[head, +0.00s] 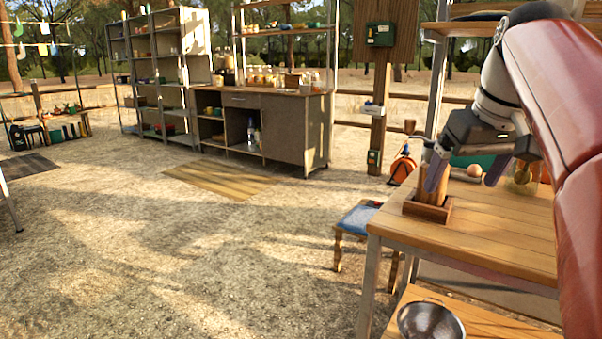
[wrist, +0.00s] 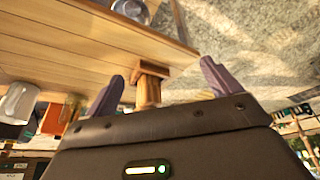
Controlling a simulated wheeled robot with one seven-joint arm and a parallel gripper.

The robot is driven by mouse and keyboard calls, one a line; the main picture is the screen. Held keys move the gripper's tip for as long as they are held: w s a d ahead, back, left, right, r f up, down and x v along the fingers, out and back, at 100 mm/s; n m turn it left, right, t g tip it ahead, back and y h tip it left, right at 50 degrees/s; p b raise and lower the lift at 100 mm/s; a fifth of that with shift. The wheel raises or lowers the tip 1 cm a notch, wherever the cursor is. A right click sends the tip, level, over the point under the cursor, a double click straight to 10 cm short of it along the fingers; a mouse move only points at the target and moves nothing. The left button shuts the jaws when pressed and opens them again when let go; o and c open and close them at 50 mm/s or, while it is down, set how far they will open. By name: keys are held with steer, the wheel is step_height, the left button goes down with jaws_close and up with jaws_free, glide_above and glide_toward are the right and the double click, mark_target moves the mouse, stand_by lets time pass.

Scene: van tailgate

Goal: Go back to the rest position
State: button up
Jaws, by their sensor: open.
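My gripper (head: 476,180) is over the wooden table (head: 480,238) at the right of the head view, with its purple fingers spread apart. In the wrist view my gripper (wrist: 161,74) is open, with a wide gap between its fingers and nothing clasped. A wooden holder (head: 430,212) with an upright wooden piece stands near the table's left edge. One finger partly covers it in the head view. The holder (wrist: 152,70) shows between the fingertips in the wrist view, apart from both.
A ball (head: 474,170) and other items lie behind the gripper on the table. A metal bowl (head: 430,322) sits on a lower wooden surface. A blue-topped stool (head: 357,220) stands left of the table. A cabinet (head: 290,128) and shelves stand farther back.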

steer(key=s+a+f, duration=0.3)
steer(key=s+f, duration=0.2)
steer(key=f, duration=0.3)
steer(key=s+a+f+m, duration=0.1)
steer(key=s+a+f, duration=0.2)
steer(key=s+f, duration=0.3)
steer(key=s+a+f+t, duration=0.1)
steer(key=s+a+f, duration=0.2)
steer(key=f, duration=0.9)
steer(key=shift+s+a+f+m, duration=0.2)
steer(key=shift+s+a+m, duration=0.15)
steer(key=shift+s, duration=0.8)
